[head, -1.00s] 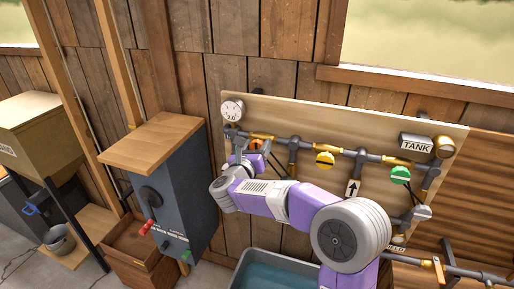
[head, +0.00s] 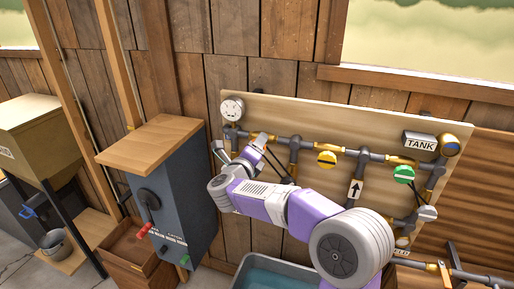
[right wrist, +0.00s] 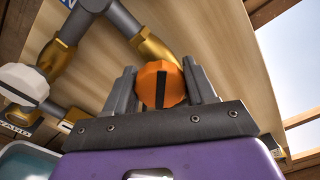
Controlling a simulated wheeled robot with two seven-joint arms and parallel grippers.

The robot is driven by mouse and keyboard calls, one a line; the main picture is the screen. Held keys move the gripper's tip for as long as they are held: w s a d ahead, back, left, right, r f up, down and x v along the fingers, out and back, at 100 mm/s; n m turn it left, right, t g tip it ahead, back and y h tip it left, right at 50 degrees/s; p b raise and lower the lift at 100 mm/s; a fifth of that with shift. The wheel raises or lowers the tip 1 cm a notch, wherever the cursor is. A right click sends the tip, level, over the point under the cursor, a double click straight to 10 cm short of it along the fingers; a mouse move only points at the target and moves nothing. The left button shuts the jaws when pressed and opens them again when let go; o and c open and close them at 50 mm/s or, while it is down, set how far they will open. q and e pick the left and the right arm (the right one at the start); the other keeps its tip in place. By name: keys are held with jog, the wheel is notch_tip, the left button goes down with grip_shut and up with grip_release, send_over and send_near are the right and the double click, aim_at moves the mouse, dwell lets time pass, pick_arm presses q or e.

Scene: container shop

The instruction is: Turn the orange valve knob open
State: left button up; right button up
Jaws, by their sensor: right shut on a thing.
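The orange valve knob (right wrist: 160,84) shows in the right wrist view as a faceted knob with a dark slot running nearly upright. My right gripper (right wrist: 162,90) is shut on it, one grey finger on each side. In the head view my right gripper is at the left part of the pipe board (head: 330,118), below the white gauge (head: 232,108), and the arm and gripper hide the orange knob. My left gripper is in neither view.
A yellow knob (head: 326,159) and a green knob (head: 404,174) sit farther right on the pipes. A TANK sign (head: 420,142) stands beside a round dark-blue face (head: 449,146). A grey machine (head: 172,200) stands left; a water trough (head: 262,272) is below.

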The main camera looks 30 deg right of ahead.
jog(key=n, duration=0.3)
jog(key=shift+a+r+n+p, duration=0.1)
jog(key=shift+r+n+p, duration=0.05)
jog(key=shift+n+p, duration=1.05)
jog(key=shift+n, duration=1.5)
jog(key=shift+f, duration=0.2)
jog(key=o, duration=1)
jog(key=shift+w+f, duration=0.1)
jog(key=b+v, duration=0.1)
jog(key=v, duration=0.6)
jog(key=shift+s+a, duration=0.2)
jog(key=shift+s, duration=0.05)
